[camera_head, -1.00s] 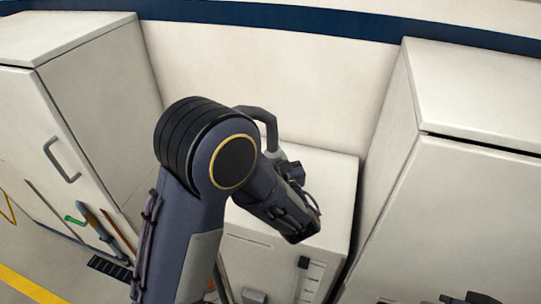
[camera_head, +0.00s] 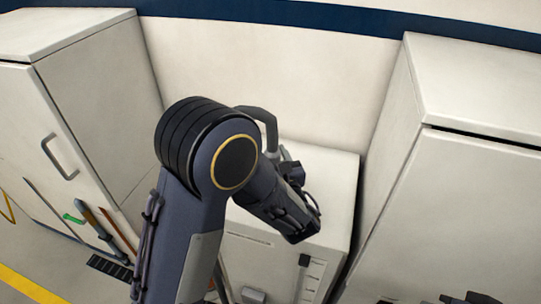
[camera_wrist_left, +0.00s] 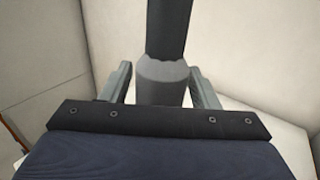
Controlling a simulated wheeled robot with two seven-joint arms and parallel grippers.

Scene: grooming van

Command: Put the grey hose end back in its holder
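The grey hose end (camera_wrist_left: 162,82) is a light grey collar on a dark hose, centred between the fingers of my left gripper (camera_wrist_left: 161,88) in the left wrist view. The fingers stand on both sides of it, with a narrow gap showing at the left finger. In the head view the dark grey hose (camera_head: 266,117) arches beside my left gripper (camera_head: 280,155), above the low white cabinet. My arm hides most of the hose end there. I cannot make out the holder. Dark parts at the bottom right edge may be my right gripper, too cropped to read.
The low white cabinet (camera_head: 325,180) stands between a tall white cabinet with a handle (camera_head: 60,158) at left and another white cabinet (camera_head: 480,200) at right. The wall is behind. Long tools (camera_head: 97,224) show beside the left cabinet.

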